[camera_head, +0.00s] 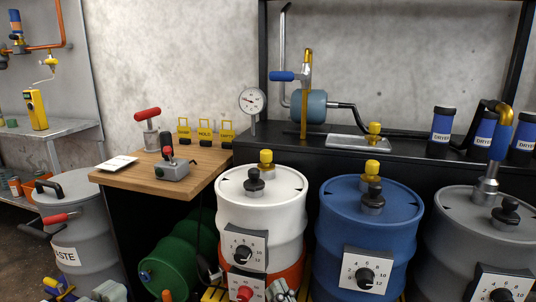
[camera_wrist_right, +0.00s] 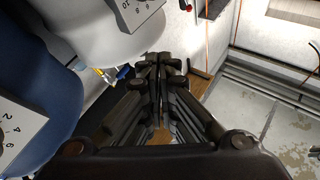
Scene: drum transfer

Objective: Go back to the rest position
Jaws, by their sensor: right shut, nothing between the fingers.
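My right gripper (camera_wrist_right: 160,62) is shut in the right wrist view, its dark fingers together with nothing between them. In the head view my right gripper (camera_head: 281,290) shows only in part at the bottom edge, low in front of the white drum (camera_head: 262,206) and the blue drum (camera_head: 369,232). In the wrist view the blue drum (camera_wrist_right: 45,85) is at the left, with a pale drum above it. The gripper holds neither drum. My left gripper is not in view.
A grey drum (camera_head: 470,237) stands at the right. A wooden-topped table (camera_head: 200,180) carries a red-handled device and yellow tags. In the wrist view, pale floor (camera_wrist_right: 245,125) is open at the right.

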